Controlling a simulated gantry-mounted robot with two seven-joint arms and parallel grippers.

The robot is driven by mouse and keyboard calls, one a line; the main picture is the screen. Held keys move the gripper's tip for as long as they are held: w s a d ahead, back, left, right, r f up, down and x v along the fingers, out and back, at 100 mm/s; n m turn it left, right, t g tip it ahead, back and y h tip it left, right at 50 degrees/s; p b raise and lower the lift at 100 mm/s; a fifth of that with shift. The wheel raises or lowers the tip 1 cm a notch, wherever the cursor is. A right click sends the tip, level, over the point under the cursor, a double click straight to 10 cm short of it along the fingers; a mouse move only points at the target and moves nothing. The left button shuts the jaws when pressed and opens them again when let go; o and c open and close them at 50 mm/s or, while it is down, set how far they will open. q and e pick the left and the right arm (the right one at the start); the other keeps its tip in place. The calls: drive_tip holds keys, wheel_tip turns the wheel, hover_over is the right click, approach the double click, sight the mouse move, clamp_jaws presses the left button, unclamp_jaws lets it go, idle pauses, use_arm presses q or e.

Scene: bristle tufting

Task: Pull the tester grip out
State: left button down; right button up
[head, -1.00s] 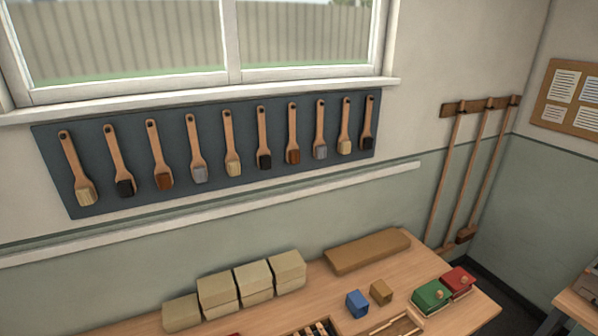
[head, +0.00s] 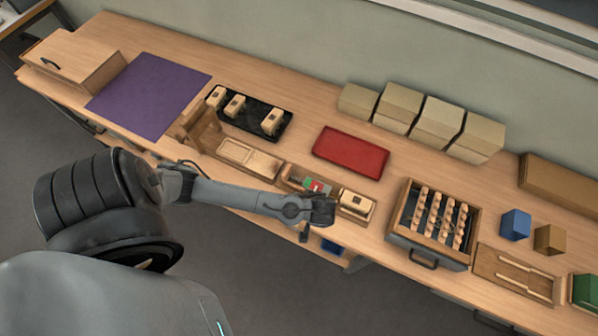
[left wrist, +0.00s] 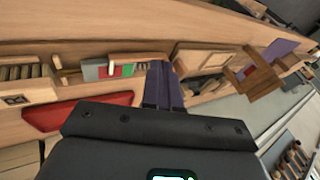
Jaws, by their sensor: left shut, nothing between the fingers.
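The tester appears to be the low wooden box with a green and red gauge (head: 316,186) on the bench; the gauge also shows in the left wrist view (left wrist: 108,70). My left arm crosses in front of it in the head view, hiding its front. I cannot make out the tester grip clearly. In the left wrist view my left gripper (left wrist: 161,68) has its dark fingers together and empty, just right of the gauge. A small dark piece (head: 304,233) hangs below the arm's end; I cannot tell whether it is finger or grip. My right gripper is out of view.
A wooden block in a holder (head: 356,203) stands right of the tester. A red tray (head: 350,144) lies behind. A drawer box of brush handles (head: 398,226), beige blocks (head: 436,121), a black tray (head: 230,119) and a purple mat (head: 150,95) share the bench.

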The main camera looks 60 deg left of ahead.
use_arm(q)
drive_tip(key=w+a+t+y+b, duration=0.1)
drive_tip(key=w+a+b, duration=0.15)
drive_tip(key=w, duration=0.35)
approach(290, 173)
drive_tip(key=f, duration=0.1)
drive_tip(key=w+f, duration=0.2)
drive_tip(key=shift+d+f, duration=0.15)
drive_tip(key=shift+d, duration=0.2)
drive_tip(key=a, duration=0.1)
drive_tip(key=s+a+p, duration=0.1)
drive_tip(key=shift+s+a+f, duration=0.1)
drive_tip(key=shift+s+a, duration=0.2)
drive_tip(key=shift+s+a+p, duration=0.3)
drive_tip(key=shift+a+p, duration=0.05)
drive_tip(key=shift+a, duration=0.1)
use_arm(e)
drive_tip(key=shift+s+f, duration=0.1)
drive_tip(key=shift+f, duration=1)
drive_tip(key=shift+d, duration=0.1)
